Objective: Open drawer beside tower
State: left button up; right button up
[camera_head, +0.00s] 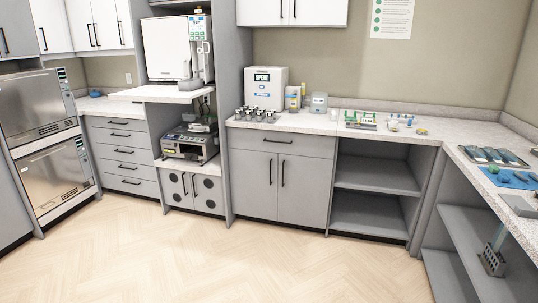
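A grey drawer stack (122,155) with several black bar handles stands at left of centre. All its drawers look closed. To its right is a tall tower bay holding a white autoclave (168,48) on a shelf and a grey tabletop machine (190,144) below. Right of that bay, a single wide drawer (278,142) sits above a two-door cabinet (276,187); drawer and doors look closed. At the far left is another tower with two stacked steel-fronted units (42,105), right beside the drawer stack. Neither of my grippers is in view.
The wooden floor (215,260) in front is clear. A white box (266,88), bottles and small items stand on the back counter. Open shelves (375,175) are at right. A side counter (515,195) with trays runs along the right edge.

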aim_at(286, 132)
jog(key=i+j+u, duration=0.3)
jog(key=i, duration=0.7)
jog(key=i+u, duration=0.25)
jog(key=i, duration=0.75)
